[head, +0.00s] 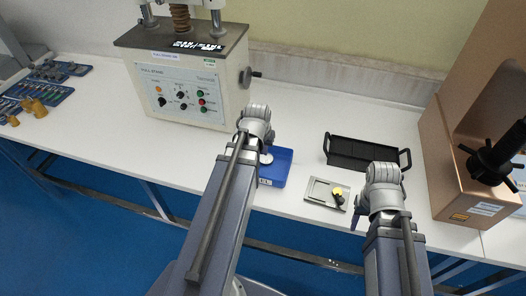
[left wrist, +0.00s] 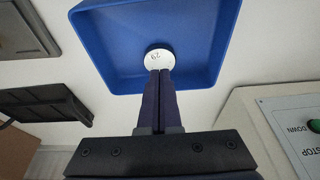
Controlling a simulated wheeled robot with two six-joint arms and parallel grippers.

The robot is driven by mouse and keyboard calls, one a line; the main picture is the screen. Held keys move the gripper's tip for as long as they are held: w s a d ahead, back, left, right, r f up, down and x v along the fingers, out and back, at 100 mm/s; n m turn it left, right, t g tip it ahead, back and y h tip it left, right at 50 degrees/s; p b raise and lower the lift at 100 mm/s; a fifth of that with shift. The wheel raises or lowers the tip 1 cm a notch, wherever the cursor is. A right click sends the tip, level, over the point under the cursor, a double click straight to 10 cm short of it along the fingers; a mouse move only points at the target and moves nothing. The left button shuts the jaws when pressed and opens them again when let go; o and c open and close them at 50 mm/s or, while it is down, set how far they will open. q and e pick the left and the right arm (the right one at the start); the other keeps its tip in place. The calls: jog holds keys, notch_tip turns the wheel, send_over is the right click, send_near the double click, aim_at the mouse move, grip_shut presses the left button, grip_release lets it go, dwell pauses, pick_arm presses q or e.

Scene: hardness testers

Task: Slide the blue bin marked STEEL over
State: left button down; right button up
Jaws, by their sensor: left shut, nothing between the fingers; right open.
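The blue bin (head: 280,171) sits on the white table in the head view, partly hidden by my left arm. A small label with dark marks shows on its front, too small to read.
A test stand (head: 185,85) stands back left, and a copper-coloured machine (head: 450,150) at right. Blue racks (head: 42,88) lie far left.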

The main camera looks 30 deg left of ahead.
aim_at(265, 159)
pick_arm(q)
jog(key=b+x, duration=0.4)
jog(key=x, duration=0.2)
jog(key=shift+s+b, duration=0.1)
jog(key=shift+b, duration=0.25)
jog(key=shift+w+a+r+p, duration=0.2)
jog(key=shift+w+r+p, duration=0.3)
jog(key=shift+w, duration=0.3)
jog(key=shift+w+a+f, duration=0.1)
jog(key=shift+w, duration=0.45)
jog(key=shift+w+a+f, duration=0.1)
jog(key=shift+w+a, duration=0.05)
jog(key=shift+w, duration=0.45)
jog(key=shift+r, duration=0.1)
